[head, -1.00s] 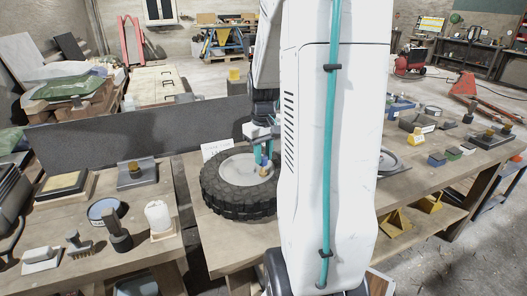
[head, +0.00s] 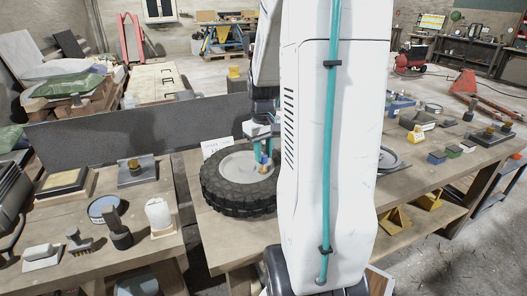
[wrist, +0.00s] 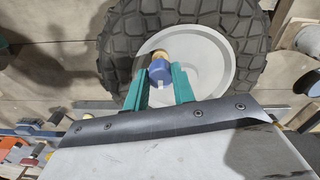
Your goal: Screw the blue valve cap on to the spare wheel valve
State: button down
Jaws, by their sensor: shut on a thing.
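The spare wheel (head: 215,195), a black knobbly tyre with a pale grey disc, lies flat on the workbench; it also shows in the wrist view (wrist: 115,40). The brass-coloured valve (head: 263,169) stands on the disc's right side in the head view. My gripper (wrist: 160,76) has teal fingers and is shut on the blue valve cap (wrist: 159,69). The cap is in line with the brass valve (wrist: 160,54), right over its end. The two look touching or nearly so; I cannot tell whether the threads have engaged. My arm hides part of the wheel's right side in the head view.
A grey panel (head: 130,136) stands behind the benches. The left bench holds a white cylinder (head: 159,213), brushes and a round tin (head: 103,208). Several small blocks and boxes stand on the right bench, including a blue box (head: 436,158). A white card (head: 215,146) stands behind the wheel.

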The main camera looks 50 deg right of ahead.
aim_at(264, 155)
jog(key=shift+f, duration=0.25)
jog(key=shift+f, duration=0.9)
jog(key=c, duration=1.1)
grip_release()
notch_tip(264, 155, up, 8)
jog(key=shift+f, duration=0.1)
